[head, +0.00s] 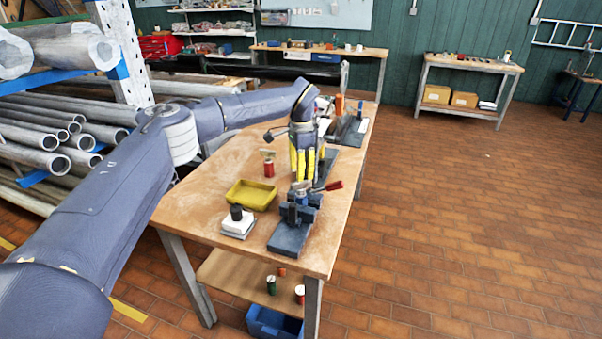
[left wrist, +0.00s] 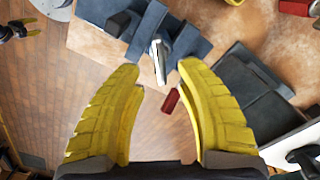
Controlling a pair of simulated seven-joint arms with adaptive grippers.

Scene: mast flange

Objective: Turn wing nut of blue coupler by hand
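A dark blue vise-like fixture (head: 291,232), which may be the blue coupler, stands at the table's near end with a red-handled metal lever (head: 334,187). In the left wrist view the blue body (left wrist: 185,38) is at the top, with a metal part (left wrist: 158,62) and a red grip (left wrist: 171,100) between the fingers in the picture. I cannot pick out a wing nut. My left gripper (head: 307,176) points down behind the fixture, its yellow fingers (left wrist: 160,80) open and empty. A small dark thing with yellow tips (left wrist: 25,28) may be my right gripper.
A yellow tray (head: 251,195), a white block with a black knob (head: 237,223) and a red can (head: 269,168) stand left of the fixture. A dark plate-like fixture (left wrist: 245,85) lies right of my fingers in the wrist view. Floor right of the table is clear.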

